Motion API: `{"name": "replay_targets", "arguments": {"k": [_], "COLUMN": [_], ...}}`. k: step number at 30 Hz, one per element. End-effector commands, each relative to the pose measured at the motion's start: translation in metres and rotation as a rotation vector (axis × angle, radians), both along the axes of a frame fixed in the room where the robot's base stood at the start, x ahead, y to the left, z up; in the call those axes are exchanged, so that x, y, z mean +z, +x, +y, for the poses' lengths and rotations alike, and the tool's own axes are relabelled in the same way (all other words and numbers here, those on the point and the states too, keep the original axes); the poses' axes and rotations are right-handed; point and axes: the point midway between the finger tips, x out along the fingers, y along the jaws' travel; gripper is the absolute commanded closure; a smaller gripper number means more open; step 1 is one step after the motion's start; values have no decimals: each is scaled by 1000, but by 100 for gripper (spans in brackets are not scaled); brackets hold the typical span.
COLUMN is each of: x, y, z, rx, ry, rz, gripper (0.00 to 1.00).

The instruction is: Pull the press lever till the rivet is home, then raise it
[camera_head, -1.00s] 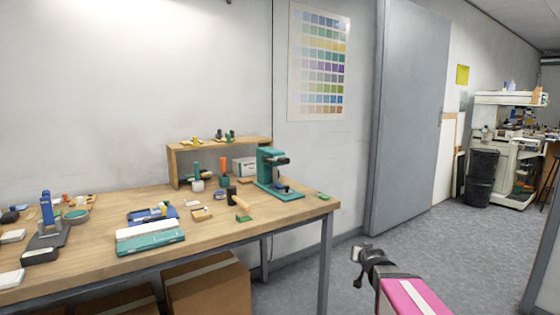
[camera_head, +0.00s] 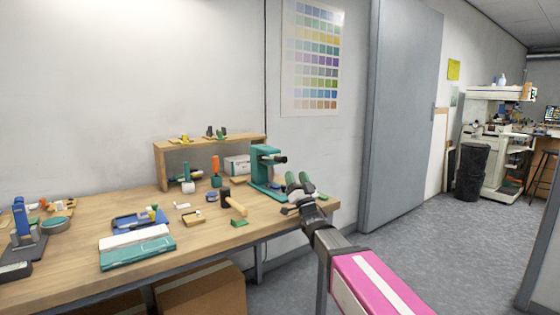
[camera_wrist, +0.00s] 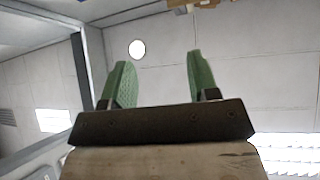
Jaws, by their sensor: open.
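The teal press (camera_head: 258,168) stands upright on the right part of the wooden bench. A short dark part (camera_head: 279,160) sticks out from the right of its head; I cannot tell whether this is the lever. My gripper (camera_head: 299,180) is open and empty, just right of the press above the bench's right end, its green fingers apart. It hides part of the press base. In the wrist view my gripper (camera_wrist: 158,80) shows both green fingers spread, with only ceiling and wall behind. The rivet cannot be made out.
A wooden shelf (camera_head: 160,165) stands behind. The floor (camera_head: 400,235) right of the bench is clear.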

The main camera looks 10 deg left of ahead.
Motion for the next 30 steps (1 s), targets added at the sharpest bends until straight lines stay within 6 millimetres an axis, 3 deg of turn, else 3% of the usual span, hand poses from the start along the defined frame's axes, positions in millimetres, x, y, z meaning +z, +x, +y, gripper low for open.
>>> {"name": "replay_targets", "arguments": {"k": [18, 24, 30], "x": [-1, 22, 32], "y": [93, 107, 115], "z": [68, 79, 85], "rx": [-1, -2, -2], "ry": [-1, -1, -1], "rz": [3, 2, 2], "gripper": [45, 45, 45]}}
